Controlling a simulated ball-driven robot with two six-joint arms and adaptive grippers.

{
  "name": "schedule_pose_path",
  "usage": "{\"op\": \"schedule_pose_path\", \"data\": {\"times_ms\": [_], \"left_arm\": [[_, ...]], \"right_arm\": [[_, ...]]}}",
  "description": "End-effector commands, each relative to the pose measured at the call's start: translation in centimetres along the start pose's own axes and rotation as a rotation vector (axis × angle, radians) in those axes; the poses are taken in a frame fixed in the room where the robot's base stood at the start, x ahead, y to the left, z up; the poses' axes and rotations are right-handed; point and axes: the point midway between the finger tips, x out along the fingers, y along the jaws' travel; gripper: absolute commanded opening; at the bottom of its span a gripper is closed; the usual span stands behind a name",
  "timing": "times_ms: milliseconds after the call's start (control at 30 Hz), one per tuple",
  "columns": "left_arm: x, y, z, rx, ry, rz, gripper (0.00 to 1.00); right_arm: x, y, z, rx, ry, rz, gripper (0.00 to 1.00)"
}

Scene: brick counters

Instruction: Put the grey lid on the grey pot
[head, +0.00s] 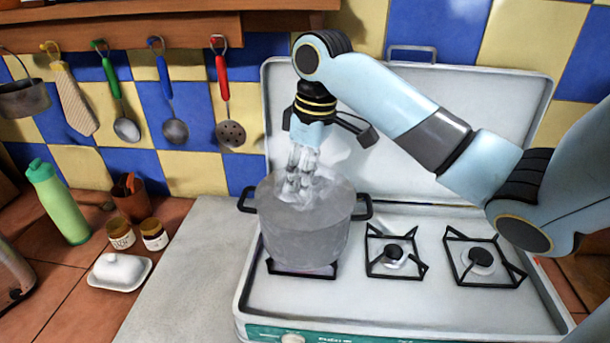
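The grey pot (305,235) stands upright on the left burner of the white stove, with a black handle on each side. My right gripper (302,168) points down right over the pot's top, coming in from the right. A pale, steam-like haze blurs its fingertips and the pot's top. A greyish, slightly domed surface shows at the pot's rim; I cannot tell whether it is the grey lid or how it sits. Whether the fingers hold anything is unclear. My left gripper is not in view.
The stove (400,305) has two empty burners (393,255) right of the pot and a raised back cover. A white butter dish (119,271), two jars and a green bottle (58,203) stand left. The grey counter (185,270) beside the stove is clear.

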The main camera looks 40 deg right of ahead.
Motion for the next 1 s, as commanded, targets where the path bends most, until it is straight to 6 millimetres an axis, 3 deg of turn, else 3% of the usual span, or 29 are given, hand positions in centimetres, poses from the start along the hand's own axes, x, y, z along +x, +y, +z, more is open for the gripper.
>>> {"op": "schedule_pose_path", "data": {"times_ms": [400,433,633,867,1000], "left_arm": [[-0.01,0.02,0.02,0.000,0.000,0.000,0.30],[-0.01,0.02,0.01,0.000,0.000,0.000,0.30],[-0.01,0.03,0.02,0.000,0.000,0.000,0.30],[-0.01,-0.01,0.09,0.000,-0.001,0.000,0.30],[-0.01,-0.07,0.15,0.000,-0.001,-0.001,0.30]], "right_arm": [[0.06,0.00,-0.01,0.000,0.001,0.000,0.00],[0.06,0.00,-0.01,0.000,0.001,0.000,0.26],[0.06,0.00,-0.01,0.000,0.001,0.000,0.52],[0.07,0.00,0.02,0.000,0.000,0.000,0.52],[-0.88,0.09,-0.04,0.000,0.002,0.002,0.52]]}}
